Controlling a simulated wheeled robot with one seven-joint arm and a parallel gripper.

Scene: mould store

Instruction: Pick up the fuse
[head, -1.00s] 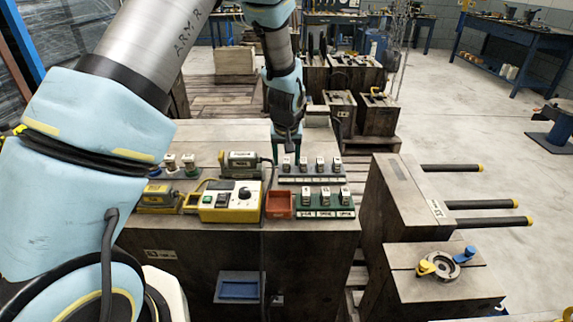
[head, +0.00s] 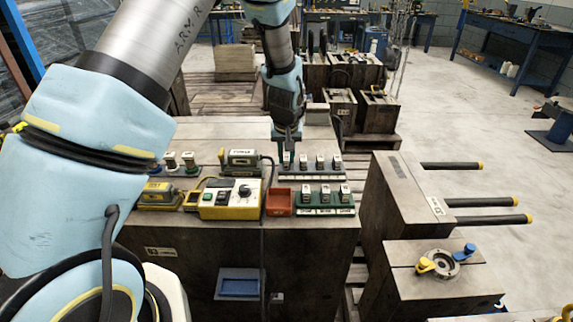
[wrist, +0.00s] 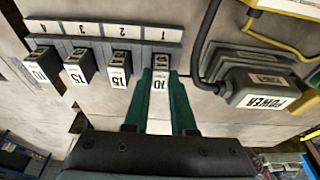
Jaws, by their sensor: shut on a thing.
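My gripper (wrist: 161,98) is shut on a fuse (wrist: 160,88), a small block with a white label that reads 10. The green fingers lie on both sides of it. The fuse is at the position marked 1 of a grey rack strip (wrist: 100,36); I cannot tell whether it is fully seated or slightly raised. Other fuses (wrist: 119,68) stand in the strip beside it, with labels such as 15 and 10. In the head view my gripper (head: 289,153) is at the left end of the back fuse rack (head: 312,177), and its fingers partly hide the fuse.
A front green rack (head: 325,211) holds more fuses. Left of it are a red tray (head: 279,209) and a yellow control box (head: 229,205). A POWER unit (wrist: 265,90) with a black cable stands close to the gripper's right in the wrist view.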

